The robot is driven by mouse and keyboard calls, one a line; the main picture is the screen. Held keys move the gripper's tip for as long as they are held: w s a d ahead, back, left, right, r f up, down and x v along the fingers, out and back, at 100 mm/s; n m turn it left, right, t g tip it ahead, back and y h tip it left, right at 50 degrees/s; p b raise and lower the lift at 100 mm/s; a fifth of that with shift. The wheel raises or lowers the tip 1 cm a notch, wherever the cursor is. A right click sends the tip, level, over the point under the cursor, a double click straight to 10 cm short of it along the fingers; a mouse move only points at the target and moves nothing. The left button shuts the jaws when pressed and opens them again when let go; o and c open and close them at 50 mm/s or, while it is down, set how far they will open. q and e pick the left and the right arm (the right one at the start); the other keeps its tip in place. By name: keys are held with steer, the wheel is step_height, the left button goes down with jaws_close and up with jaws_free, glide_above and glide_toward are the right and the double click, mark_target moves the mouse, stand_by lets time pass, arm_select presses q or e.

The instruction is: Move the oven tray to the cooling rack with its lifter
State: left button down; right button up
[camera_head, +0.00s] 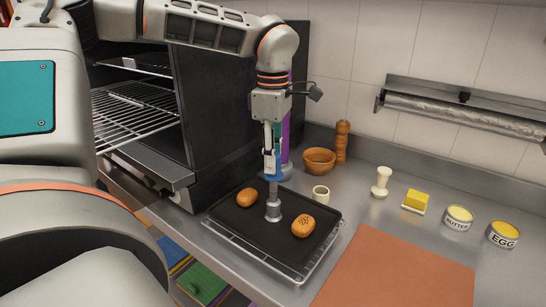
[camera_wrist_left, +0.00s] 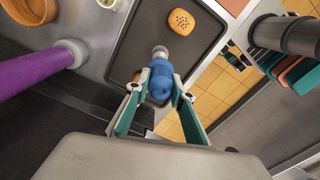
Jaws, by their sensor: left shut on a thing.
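The dark oven tray (camera_head: 243,226) lies level on the counter side, over the wire cooling rack (camera_head: 322,259), whose rim shows along the tray's front and right edges. I cannot tell whether they touch. Two brown buns sit on the tray, one at left (camera_head: 247,197) and one at right (camera_head: 303,226). The lifter (camera_head: 273,210) stands upright between them, its metal foot at the tray. My left gripper (camera_head: 272,168) is shut on the lifter's blue handle (camera_wrist_left: 161,82). The tray also shows in the left wrist view (camera_wrist_left: 207,28). My right gripper is not in view.
The open oven (camera_head: 140,115) with wire shelves stands at left. Behind the tray are a wooden bowl (camera_head: 319,160), a pepper mill (camera_head: 342,143) and a small cup (camera_head: 320,194). An orange-brown mat (camera_head: 395,270) lies right of the rack. Butter and egg tins line the back right.

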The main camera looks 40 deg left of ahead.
arm_select(q)
steer(key=shift+f+b, duration=0.6)
steer(key=shift+f, duration=0.2)
steer(key=shift+f+n+b, duration=0.15)
steer(key=shift+n+b, duration=0.3)
steer(key=shift+n, duration=0.05)
steer(key=shift+n+b, duration=0.75)
steer(key=shift+n, duration=0.25)
steer(key=shift+n, duration=0.3)
